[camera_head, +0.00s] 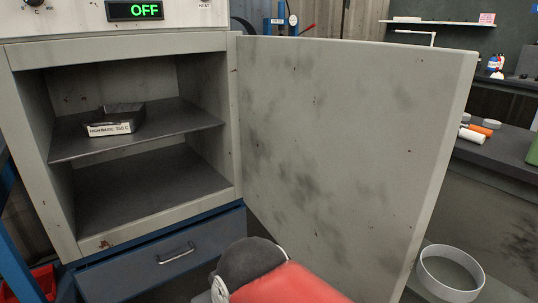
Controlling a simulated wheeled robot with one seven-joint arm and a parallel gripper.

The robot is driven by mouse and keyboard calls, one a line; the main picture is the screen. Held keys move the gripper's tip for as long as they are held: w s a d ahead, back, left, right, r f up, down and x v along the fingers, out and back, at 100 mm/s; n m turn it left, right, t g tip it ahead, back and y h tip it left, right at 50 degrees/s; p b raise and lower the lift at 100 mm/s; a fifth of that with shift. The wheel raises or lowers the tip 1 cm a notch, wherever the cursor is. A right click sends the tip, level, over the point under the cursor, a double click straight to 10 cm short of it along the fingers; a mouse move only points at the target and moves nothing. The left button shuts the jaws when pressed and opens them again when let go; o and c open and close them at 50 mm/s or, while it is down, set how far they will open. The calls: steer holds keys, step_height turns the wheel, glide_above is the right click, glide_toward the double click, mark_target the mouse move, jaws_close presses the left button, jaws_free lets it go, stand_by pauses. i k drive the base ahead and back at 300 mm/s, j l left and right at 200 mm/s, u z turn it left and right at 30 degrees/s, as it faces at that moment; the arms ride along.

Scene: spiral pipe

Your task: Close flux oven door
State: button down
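The flux oven (43,88) stands at the left, a grey box with its front open and a green "OFF" display (134,10) on top. Its grey, smudged door (345,140) stands wide open, hinged on the oven's right side and reaching toward me at the right. Inside are two levels; a dark box with a white label (112,123) lies on the upper shelf (185,127). My red and dark grey arm shows at the bottom middle, in front of the door's lower part. My gripper is not in view, and I cannot tell whether the arm touches the door.
A blue drawer with a handle (178,255) is under the oven. A white ring-shaped container (450,274) is at the lower right, beyond the door's outer edge. A workbench (500,153) with small bottles and rolls stands behind at the right. The oven opening looks clear of obstacles.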

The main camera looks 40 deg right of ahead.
mark_target(347, 146)
steer(key=k+l+u, duration=0.1)
steer(key=k+l, duration=0.35)
steer(key=k+l+u, duration=0.15)
steer(key=k+l, duration=0.25)
steer(key=k+l+u, duration=0.1)
steer(key=k+l, duration=0.2)
steer(key=k, duration=0.35)
steer(key=k+l, duration=0.35)
steer(key=l, duration=0.15)
steer(key=k+l+u, duration=0.15)
steer(key=k+l, duration=0.15)
steer(key=l, duration=0.15)
steer(key=i+j+u, duration=0.1)
steer(key=i+j, duration=0.1)
